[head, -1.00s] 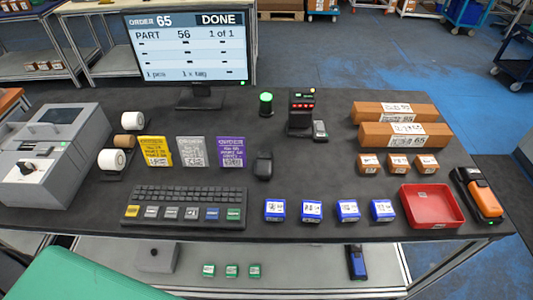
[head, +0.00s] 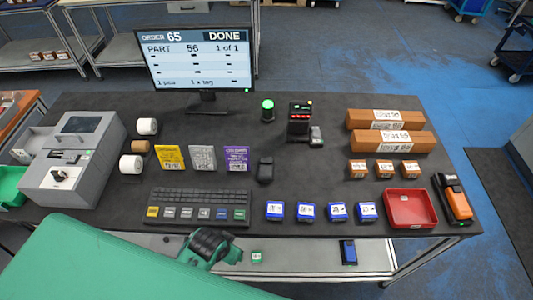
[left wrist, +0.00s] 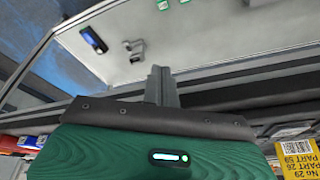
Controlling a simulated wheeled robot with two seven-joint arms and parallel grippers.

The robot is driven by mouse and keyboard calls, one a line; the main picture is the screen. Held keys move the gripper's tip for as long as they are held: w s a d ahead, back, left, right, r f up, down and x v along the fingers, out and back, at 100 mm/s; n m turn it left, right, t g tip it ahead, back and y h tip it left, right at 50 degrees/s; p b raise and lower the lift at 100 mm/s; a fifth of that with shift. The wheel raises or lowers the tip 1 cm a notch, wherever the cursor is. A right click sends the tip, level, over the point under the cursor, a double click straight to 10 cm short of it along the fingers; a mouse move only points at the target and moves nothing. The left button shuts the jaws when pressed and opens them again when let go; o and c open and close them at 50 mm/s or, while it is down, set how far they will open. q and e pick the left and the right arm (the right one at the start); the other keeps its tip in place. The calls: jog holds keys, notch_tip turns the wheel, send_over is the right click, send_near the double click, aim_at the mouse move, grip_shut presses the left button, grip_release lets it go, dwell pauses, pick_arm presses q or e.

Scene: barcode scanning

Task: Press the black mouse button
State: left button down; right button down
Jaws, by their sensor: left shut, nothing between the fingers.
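The black mouse (head: 265,170) lies on the dark table, right of the purple card and above the keyboard's right end. Its buttons are too small to tell apart. My left gripper's dark wrist part (head: 208,243) shows at the table's front edge, below the keyboard and well short of the mouse. In the left wrist view, my left gripper's fingers (left wrist: 162,86) are together with nothing between them, over the table edge and lower shelf. The mouse cannot be made out in that view. My right gripper is in neither view.
The keyboard (head: 197,206) and several blue boxes (head: 306,212) line the table's front.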

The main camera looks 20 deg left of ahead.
pick_arm(q)
jog(key=w+d+r+p, duration=0.1)
jog(key=w+r, duration=0.2)
jog(key=r, duration=0.4)
jog(key=w+d+r+m+t, duration=0.1)
jog(key=w, duration=0.3)
jog(key=w+d+r+m+t+p, duration=0.1)
jog(key=w+r+m, duration=0.1)
jog(key=w, duration=0.3)
jog(key=w+d+r+m+t+h, duration=0.1)
jog(key=w+d, duration=0.1)
jog(key=w, duration=0.3)
jog(key=shift+w+r+m, duration=0.2)
jog(key=shift+r+m, duration=0.05)
jog(key=shift+m, duration=0.05)
jog(key=w+a+r+m+t, duration=0.1)
jog(key=w+r, duration=0.2)
jog(key=w, duration=0.4)
jog(key=w+a+r+m+t+p, duration=0.1)
jog(key=w+a+r+m, duration=0.1)
jog(key=w, duration=0.5)
jog(key=shift+a+r, duration=0.25)
jog(key=shift+r, duration=0.25)
